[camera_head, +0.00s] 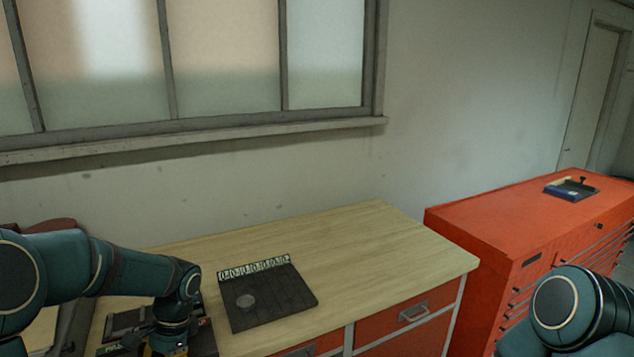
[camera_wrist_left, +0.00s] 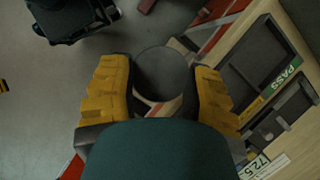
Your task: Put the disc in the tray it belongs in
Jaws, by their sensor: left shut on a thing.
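My left gripper (camera_wrist_left: 162,82) has its yellow fingers shut on a dark grey round disc (camera_wrist_left: 163,72), seen from above in the left wrist view. In the head view that gripper (camera_head: 152,350) is low at the left front of the bench, mostly hidden by my arm, and the disc is hidden. A dark tray with a green PASS label (camera_wrist_left: 262,52) lies right of the gripper in the wrist view. A second dark tray (camera_wrist_left: 286,116) is beside it, its label not readable. In the head view the trays (camera_head: 122,322) are partly behind my arm. My right gripper is out of view.
A white label reading 72.5 (camera_wrist_left: 265,168) is near the trays. A red cabinet (camera_head: 490,225) stands right. The bench's right part is clear.

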